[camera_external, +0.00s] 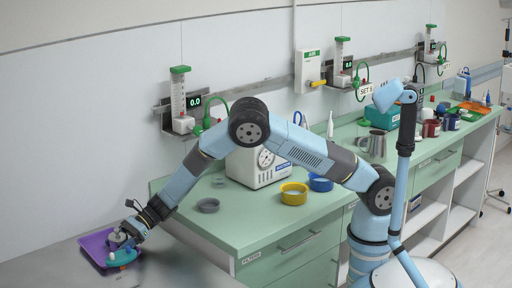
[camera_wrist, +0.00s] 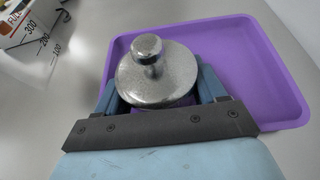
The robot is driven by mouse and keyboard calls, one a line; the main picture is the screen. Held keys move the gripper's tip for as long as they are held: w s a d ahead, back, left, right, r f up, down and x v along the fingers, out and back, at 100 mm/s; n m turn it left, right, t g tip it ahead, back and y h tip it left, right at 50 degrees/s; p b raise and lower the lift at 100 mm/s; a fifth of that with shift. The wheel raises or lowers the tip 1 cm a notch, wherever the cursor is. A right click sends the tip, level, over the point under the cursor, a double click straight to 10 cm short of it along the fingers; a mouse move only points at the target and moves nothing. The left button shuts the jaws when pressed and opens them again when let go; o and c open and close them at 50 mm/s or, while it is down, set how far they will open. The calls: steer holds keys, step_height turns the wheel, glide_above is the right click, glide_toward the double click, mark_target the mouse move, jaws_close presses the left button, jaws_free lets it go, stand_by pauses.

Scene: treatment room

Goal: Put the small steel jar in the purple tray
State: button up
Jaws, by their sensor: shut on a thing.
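The small steel jar (camera_wrist: 157,75) has a round lid with a knob and sits between the two fingers of my gripper (camera_wrist: 160,95) in the wrist view. My gripper is shut on it. The purple tray (camera_wrist: 258,60) lies behind and below the jar in that view. In the external view, my gripper (camera_external: 124,238) is at the lower left, over the purple tray (camera_external: 97,249), with the jar (camera_external: 117,237) at its fingers. I cannot tell whether the jar touches the tray floor. The jar's lower part is hidden by the gripper.
The tray lies on a grey surface beside the green counter (camera_external: 240,222). A grey ring-shaped dish (camera_external: 208,205), a yellow dish (camera_external: 294,193) and a white device (camera_external: 258,165) stand on the counter. A marked container (camera_wrist: 30,28) shows at upper left in the wrist view.

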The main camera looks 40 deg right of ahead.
steer(key=o, duration=1.6)
steer(key=shift+o, duration=0.2)
steer(key=shift+d+r, duration=0.1)
steer(key=v, duration=1.1)
steer(key=shift+d+r, duration=0.1)
steer(key=shift+d, duration=0.3)
steer(key=shift+r, duration=0.1)
